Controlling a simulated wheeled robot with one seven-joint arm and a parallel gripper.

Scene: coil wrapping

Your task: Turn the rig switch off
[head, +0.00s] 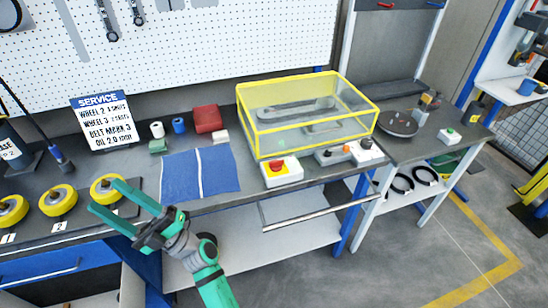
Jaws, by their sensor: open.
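The rig stands on the bench under a clear cover with a yellow frame (307,110). A white box with a red button on yellow (280,170) sits at its front left corner. Right of it is a small grey unit (330,156) with dark and orange parts, and a white box with a dark knob (365,148). I cannot tell which of these is the rig switch, or its position. My gripper (105,196) has green fingers spread open and empty. It is at the bench's front left, well left of these controls.
Yellow wheels (57,201) stand on the bench near my gripper. A blue cloth (213,172) lies between the gripper and the controls. A bar handle (315,214) juts out below the bench front. A side table (430,140) at right holds a green-button box (450,137).

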